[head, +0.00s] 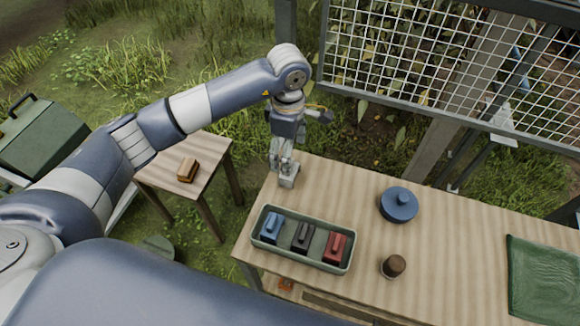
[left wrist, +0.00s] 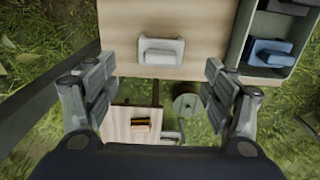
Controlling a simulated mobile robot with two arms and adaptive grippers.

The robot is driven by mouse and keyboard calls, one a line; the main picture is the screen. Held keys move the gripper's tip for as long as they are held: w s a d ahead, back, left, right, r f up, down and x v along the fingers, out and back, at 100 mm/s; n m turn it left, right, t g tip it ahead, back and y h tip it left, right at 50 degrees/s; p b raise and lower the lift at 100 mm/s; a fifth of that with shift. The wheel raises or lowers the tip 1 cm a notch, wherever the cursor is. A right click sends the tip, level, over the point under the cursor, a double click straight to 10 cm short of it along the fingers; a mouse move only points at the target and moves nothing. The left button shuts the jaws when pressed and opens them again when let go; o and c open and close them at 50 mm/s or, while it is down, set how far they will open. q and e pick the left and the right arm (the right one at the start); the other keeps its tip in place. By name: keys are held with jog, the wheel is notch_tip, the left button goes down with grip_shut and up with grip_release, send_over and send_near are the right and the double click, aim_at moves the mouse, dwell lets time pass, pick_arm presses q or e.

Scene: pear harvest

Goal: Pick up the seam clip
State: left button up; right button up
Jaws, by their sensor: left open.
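A pale grey clip-like piece (left wrist: 161,50) with a raised grip lies near the worktable edge in the left wrist view. In the head view the pale piece (head: 288,181) shows just under my left gripper (head: 284,162). My left gripper (left wrist: 160,95) is open, with nothing between its fingers; the pale piece lies ahead of the fingertips and apart from them. Similar blue (head: 271,228), dark (head: 303,236) and red (head: 336,246) pieces sit in a green tray (head: 262,257). No label shows which piece is the seam clip. My right gripper is not in view.
A brown block (head: 187,170) lies on a small side table (head: 207,153). A blue lidded pot (head: 398,204), a brown knob-like object (head: 394,266) and green cloth (head: 545,280) are on the worktable (head: 345,200). A mesh panel (head: 420,60) stands behind.

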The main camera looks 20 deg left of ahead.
aim_at(285, 181)
pick_arm(q)
jog(key=shift+f, duration=0.85)
jog(key=f+p, duration=0.1)
jog(key=f, duration=0.1)
jog(key=f+p, duration=0.1)
jog(key=f, duration=0.1)
jog(key=shift+d+f+p, duration=0.2)
jog(key=shift+f+p, duration=0.15)
jog(key=shift+p, duration=0.05)
jog(key=shift+f, duration=0.35)
jog(key=c, duration=1)
